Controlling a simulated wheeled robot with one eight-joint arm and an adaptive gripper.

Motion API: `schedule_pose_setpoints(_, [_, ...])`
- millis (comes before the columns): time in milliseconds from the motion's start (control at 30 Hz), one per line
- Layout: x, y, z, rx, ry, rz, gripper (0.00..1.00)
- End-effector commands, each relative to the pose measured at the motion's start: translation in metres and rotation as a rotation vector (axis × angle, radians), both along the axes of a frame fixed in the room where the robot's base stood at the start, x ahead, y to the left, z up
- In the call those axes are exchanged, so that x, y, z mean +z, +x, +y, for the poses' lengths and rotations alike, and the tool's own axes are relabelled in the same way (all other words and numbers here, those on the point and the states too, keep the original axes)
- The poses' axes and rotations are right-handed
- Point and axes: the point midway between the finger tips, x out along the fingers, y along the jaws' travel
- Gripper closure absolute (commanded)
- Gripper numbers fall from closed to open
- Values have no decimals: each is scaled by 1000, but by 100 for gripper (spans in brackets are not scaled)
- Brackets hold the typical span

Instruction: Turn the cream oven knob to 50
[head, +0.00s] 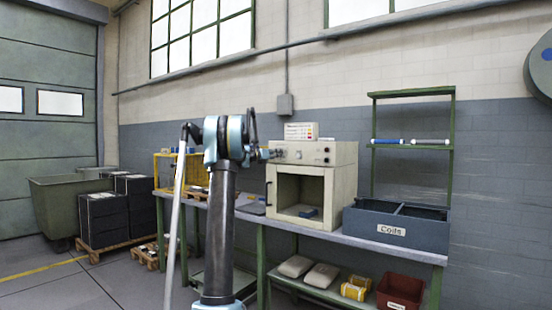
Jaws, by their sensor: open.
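The cream oven (343,180) stands on the workbench, with a control panel across its top and an open chamber below. Small dark and pale knobs (326,150) show at the right of the panel, and another small round part (298,154) sits left of centre. They are too small to tell which is the cream knob or to read a setting. My gripper (272,154) is open, at the left end of the panel, small and partly hidden by my arm. I cannot tell whether it touches a knob.
A small labelled box (301,130) stands on the oven. A blue-grey bin marked Coils (391,232) is to its right on the workbench (343,239). A green shelf frame (452,150) rises behind. A yellow crate (163,170) is at the left.

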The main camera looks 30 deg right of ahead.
Motion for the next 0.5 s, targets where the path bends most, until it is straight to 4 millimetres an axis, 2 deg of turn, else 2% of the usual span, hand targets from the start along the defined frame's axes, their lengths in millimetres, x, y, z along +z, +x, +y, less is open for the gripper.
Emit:
schedule_pose_setpoints(133, [0,3,-8,0,0,0,50])
schedule_pose_setpoints(433, [0,3,-10,1,0,0,50])
schedule_pose_setpoints(467, [0,3,-10,1,0,0,54])
schedule_pose_setpoints(500, [0,3,-10,0,0,0,63])
